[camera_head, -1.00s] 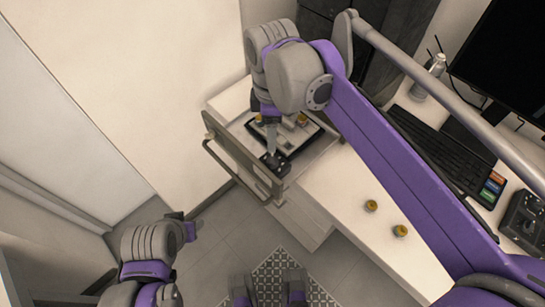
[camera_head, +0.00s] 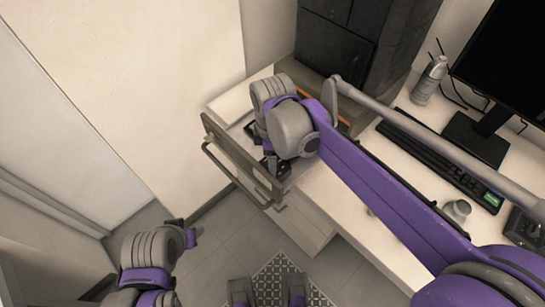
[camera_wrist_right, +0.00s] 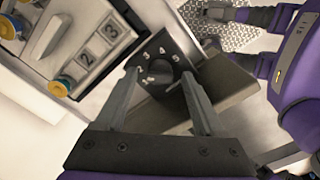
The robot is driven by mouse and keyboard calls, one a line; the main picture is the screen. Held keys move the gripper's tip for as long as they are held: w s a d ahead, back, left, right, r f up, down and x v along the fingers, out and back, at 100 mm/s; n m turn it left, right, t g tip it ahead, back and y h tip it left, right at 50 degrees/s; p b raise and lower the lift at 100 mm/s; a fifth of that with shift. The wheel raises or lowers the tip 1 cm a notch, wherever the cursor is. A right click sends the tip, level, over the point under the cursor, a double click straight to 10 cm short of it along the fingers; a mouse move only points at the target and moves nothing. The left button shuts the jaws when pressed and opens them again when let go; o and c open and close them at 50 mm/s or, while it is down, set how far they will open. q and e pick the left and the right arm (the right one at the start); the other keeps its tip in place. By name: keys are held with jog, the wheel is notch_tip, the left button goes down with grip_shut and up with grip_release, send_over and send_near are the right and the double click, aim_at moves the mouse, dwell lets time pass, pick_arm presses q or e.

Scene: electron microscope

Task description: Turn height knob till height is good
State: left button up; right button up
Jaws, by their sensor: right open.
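The black height knob (camera_wrist_right: 178,80) shows in the right wrist view, on a dark panel with white numbers around it. My right gripper (camera_wrist_right: 162,76) is open, with one fingertip to the left of the knob and the other at its right side. Whether either finger touches the knob I cannot tell. In the head view the knob's panel (camera_head: 274,168) is mostly hidden below my right wrist. My left gripper (camera_head: 188,234) is at the lower left of the head view, well away from the knob, and its jaws cannot be made out.
A metal handle bar (camera_head: 236,175) runs along the front of the unit. A keyboard (camera_head: 437,160), a monitor (camera_head: 518,65) and a bottle (camera_head: 429,80) stand to the right. The floor below is free.

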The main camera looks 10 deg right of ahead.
grip_shut()
jog(key=shift+m, duration=0.3)
jog(key=m+p, duration=0.1)
jog(key=m, duration=0.2)
jog(key=m+p, duration=0.1)
jog(key=m, duration=0.4)
dwell(0.4)
dwell(0.4)
grip_release()
jog(key=shift+p, duration=0.3)
